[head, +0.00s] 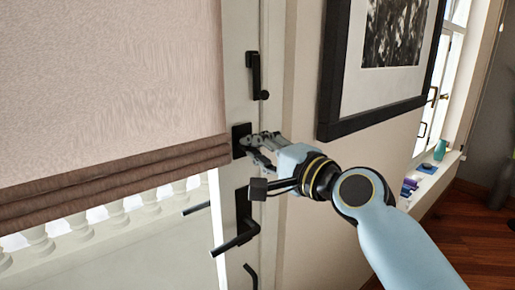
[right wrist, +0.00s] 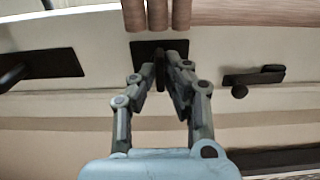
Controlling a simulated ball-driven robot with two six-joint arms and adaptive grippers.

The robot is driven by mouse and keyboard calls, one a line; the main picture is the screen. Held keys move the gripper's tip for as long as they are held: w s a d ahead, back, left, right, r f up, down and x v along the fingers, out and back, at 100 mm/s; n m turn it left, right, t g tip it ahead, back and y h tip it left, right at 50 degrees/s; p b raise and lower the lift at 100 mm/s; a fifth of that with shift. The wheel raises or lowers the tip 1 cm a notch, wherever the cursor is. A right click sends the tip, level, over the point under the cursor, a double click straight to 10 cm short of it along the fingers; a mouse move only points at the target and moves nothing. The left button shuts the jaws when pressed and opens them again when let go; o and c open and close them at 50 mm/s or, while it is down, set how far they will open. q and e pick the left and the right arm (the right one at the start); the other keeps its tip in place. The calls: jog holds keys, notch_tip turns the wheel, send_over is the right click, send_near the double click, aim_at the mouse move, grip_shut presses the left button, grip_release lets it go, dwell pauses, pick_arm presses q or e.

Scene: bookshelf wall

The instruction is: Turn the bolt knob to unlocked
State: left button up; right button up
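The bolt knob (right wrist: 161,76) is a small dark piece on a black square plate on the pale door frame. Its plate (head: 238,131) shows in the head view beside the blind's lower right corner. My right gripper (head: 250,142) is at the plate and partly covers the knob there. In the right wrist view my gripper's fingers (right wrist: 161,70) reach to either side of the knob. A gap shows between the left finger and the knob; I cannot tell if the right finger touches it. My left gripper is not in view.
A black lever handle (head: 236,238) sits below the knob, close under my right wrist. Another black handle (head: 257,76) is above. A brown folded blind (head: 110,180) hangs at left. A framed picture (head: 385,60) hangs on the wall above my right arm.

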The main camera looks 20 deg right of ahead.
jog(key=shift+f, duration=0.1)
grip_shut()
jog(key=n+b, duration=0.8)
jog(key=n, duration=0.9)
jog(key=shift+n+b, duration=0.35)
jog(key=shift+n, duration=0.05)
dwell(0.4)
jog(key=o, duration=0.6)
grip_release()
jog(key=shift+s, duration=0.1)
